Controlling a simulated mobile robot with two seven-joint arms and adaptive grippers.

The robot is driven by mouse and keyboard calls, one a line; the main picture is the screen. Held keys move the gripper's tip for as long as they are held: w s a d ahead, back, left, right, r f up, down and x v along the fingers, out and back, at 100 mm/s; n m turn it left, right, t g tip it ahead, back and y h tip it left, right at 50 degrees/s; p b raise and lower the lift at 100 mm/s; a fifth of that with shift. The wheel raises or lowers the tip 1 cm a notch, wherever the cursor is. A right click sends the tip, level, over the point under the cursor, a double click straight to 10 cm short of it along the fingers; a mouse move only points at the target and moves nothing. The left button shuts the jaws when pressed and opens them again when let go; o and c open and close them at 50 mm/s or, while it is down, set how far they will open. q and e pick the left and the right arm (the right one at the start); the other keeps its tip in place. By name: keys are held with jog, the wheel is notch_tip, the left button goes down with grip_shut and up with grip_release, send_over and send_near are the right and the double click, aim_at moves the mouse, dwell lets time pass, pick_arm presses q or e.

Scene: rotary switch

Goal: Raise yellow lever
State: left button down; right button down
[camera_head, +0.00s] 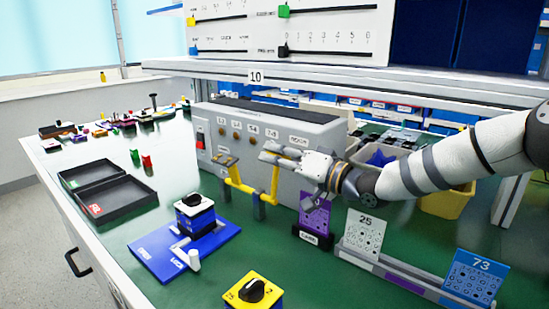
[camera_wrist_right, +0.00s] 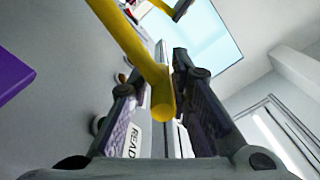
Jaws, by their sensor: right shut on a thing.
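The yellow lever (camera_head: 245,187) is a U-shaped bar on the front of the grey panel box (camera_head: 225,141). Its crossbar is low and stands out in front of the box. My right gripper (camera_head: 268,153) reaches in from the right and is at the lever's right end. In the right wrist view the yellow lever (camera_wrist_right: 138,48) runs down from the top, and its rounded end sits between the two dark fingers, which are shut on it. My left gripper is not in view.
A blue base with a rotary switch (camera_head: 195,213) and a yellow switch block (camera_head: 252,291) stand in front on the green table. A black tray (camera_head: 120,203) lies at left. Purple, white (camera_head: 365,235) and blue (camera_head: 474,276) cards stand at right. A shelf (camera_head: 330,75) overhangs the back.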

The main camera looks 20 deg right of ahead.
jog(key=shift+d+f+h, duration=0.3)
jog(key=shift+f, duration=0.6)
jog(key=c, duration=1.7)
grip_release()
jog(key=o, duration=0.7)
jog(key=shift+w+d+f, duration=0.1)
jog(key=shift+w, duration=0.1)
jog(key=shift+o, duration=0.2)
jog(key=shift+r, duration=0.35)
jog(key=v, duration=1.2)
jog(key=shift+f, duration=0.15)
